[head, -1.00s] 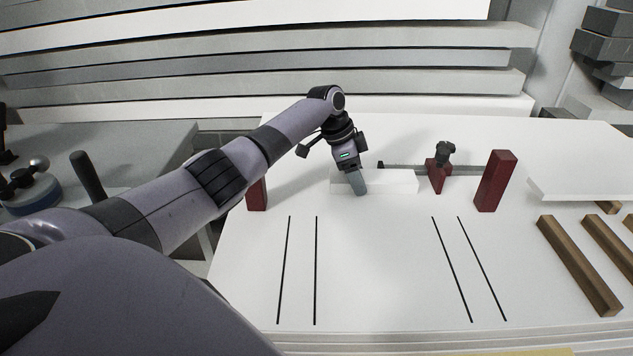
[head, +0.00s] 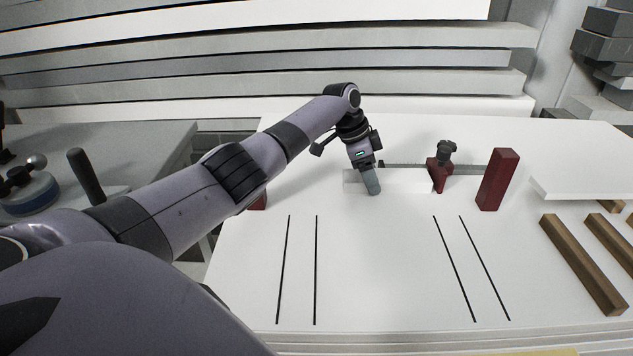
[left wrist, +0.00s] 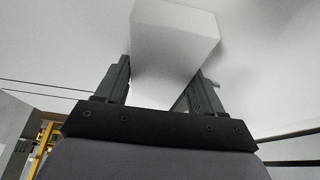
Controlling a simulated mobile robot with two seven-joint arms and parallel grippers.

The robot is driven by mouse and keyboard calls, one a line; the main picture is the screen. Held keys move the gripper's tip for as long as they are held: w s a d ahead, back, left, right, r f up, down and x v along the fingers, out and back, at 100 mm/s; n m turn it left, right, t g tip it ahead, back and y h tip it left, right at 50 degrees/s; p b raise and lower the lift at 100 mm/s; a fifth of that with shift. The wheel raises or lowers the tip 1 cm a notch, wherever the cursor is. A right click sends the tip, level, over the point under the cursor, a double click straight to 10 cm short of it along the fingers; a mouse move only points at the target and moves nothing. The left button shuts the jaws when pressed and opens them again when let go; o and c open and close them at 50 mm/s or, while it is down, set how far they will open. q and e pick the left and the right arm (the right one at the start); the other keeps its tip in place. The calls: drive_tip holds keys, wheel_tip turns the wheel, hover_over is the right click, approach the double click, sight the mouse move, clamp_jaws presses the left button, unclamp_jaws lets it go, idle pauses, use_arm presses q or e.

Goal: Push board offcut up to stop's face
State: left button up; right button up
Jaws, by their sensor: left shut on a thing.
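The white board offcut (head: 408,181) lies on the white table, long side running left to right. The stop is a red block with a dark knob (head: 440,172) at the offcut's right end. The offcut's right end is at or very close to the stop's face; I cannot tell whether they touch. My left gripper (head: 372,186) is shut on the offcut near its left end. In the left wrist view, the offcut (left wrist: 176,32) sits between the two fingers (left wrist: 155,85). My right gripper is not in view.
A red upright block (head: 498,180) stands to the right, another (head: 259,200) is partly hidden by my arm. Brown strips (head: 580,265) lie at far right. The front of the table with black lines is clear.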

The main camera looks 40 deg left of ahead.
use_arm(q)
drive_tip(key=shift+w+d+b, duration=0.4)
drive_tip(key=shift+d, duration=0.15)
drive_tip(key=o, duration=1.4)
drive_tip(key=shift+c, duration=0.2)
drive_tip(key=p+v, duration=0.1)
drive_tip(key=v, duration=0.5)
drive_tip(key=shift+r, duration=0.1)
drive_tip(key=shift+s+a+r, duration=0.2)
drive_tip(key=shift+r, duration=0.25)
